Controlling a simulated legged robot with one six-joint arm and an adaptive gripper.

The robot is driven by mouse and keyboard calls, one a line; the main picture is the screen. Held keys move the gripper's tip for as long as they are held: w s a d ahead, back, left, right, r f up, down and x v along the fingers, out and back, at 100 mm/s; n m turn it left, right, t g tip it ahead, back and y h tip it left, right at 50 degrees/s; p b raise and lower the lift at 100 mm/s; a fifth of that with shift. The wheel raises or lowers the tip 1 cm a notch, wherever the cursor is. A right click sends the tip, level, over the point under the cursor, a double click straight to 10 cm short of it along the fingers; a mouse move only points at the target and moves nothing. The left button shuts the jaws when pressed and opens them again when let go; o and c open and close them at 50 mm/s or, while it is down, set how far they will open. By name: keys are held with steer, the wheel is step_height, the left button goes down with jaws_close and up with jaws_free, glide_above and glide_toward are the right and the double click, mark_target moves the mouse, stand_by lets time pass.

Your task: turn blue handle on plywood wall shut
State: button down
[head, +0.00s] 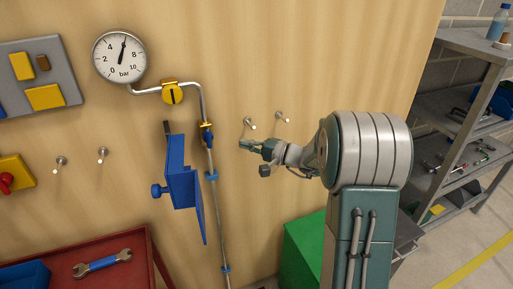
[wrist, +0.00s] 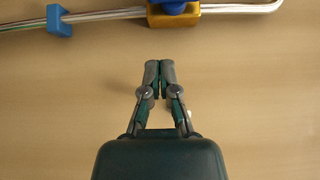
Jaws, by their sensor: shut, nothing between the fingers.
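The blue handle (head: 207,135) sits on a brass-yellow valve in the steel pipe on the plywood wall (head: 300,60). It looks roughly in line with the pipe in the head view, but it is small there. In the wrist view the blue handle (wrist: 176,6) is cut off by the top edge, over the yellow valve body (wrist: 182,20). My gripper (head: 245,144) is right of the valve in the head view, apart from it. In the wrist view my gripper (wrist: 160,66) has its fingertips together, empty, below the valve.
A pressure gauge (head: 119,57) and a yellow fitting (head: 172,93) are on the pipe at upper left. A blue angled plate (head: 183,185) juts out left of the lower pipe. Wall pegs (head: 248,122) stand near my gripper. A green box (head: 303,248) is below, and shelves (head: 465,110) are at right.

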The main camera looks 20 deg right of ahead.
mark_target(208, 138)
steer(key=w+a, duration=0.2)
steer(key=a, duration=0.4)
steer(key=shift+w+a, duration=0.3)
steer(key=shift+a, duration=0.05)
steer(key=shift+d+f, duration=0.1)
steer(key=shift+a, duration=0.2)
steer(key=shift+d+f, duration=0.1)
steer(key=shift+f, duration=0.1)
